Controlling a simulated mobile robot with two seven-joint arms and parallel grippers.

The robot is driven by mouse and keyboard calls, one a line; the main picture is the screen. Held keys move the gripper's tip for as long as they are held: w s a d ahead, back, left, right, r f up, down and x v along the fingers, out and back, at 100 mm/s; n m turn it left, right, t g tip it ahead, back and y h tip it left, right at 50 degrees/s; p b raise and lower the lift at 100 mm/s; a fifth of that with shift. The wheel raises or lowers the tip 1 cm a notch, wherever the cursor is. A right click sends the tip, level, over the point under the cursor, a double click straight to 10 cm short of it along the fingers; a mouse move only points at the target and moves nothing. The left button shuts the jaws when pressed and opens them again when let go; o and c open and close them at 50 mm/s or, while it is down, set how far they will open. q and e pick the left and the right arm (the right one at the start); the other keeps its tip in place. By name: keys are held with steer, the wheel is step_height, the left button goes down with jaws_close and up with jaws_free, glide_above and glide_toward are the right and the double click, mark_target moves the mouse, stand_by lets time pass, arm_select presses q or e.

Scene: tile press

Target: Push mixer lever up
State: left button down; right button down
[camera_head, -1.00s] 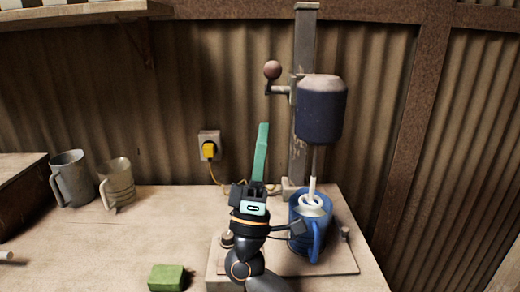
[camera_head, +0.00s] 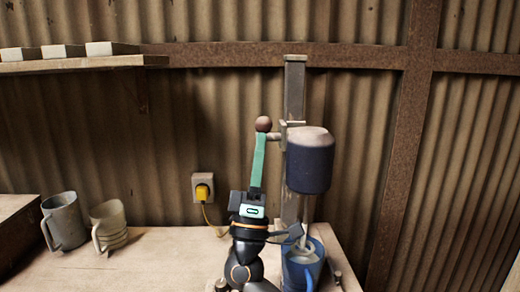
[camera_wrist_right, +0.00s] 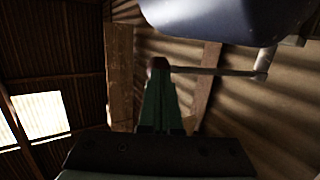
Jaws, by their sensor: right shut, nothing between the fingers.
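The mixer (camera_head: 310,165) has a dark blue motor head on an upright post. Its lever (camera_head: 263,124) ends in a round brown knob at the left of the head. My right gripper (camera_head: 261,136) has green fingers, shut and empty, pointing up with the tips right under the knob. They look close to touching, but contact cannot be told for sure. In the right wrist view the knob (camera_wrist_right: 158,63) shows at the fingertips, with the lever rod (camera_wrist_right: 215,71) running right below the mixer head (camera_wrist_right: 215,15). My left gripper is out of view.
A shelf (camera_head: 80,64) hangs at upper left.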

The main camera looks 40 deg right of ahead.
mark_target(260, 123)
steer(key=r+y+p, duration=0.1)
steer(key=p, duration=0.1)
steer(key=r+n+y+p, duration=0.1)
steer(key=r+p, duration=0.1)
steer(key=w+r+y+p, duration=0.1)
steer(key=r+p, duration=0.1)
steer(key=shift+d+n, duration=0.3)
steer(key=shift+n, duration=0.1)
steer(key=r, duration=0.1)
steer(key=w+d+r, duration=0.1)
steer(key=shift+w+r+y, duration=0.3)
steer(key=shift+w+d+r, duration=0.1)
steer(key=shift+r, duration=0.35)
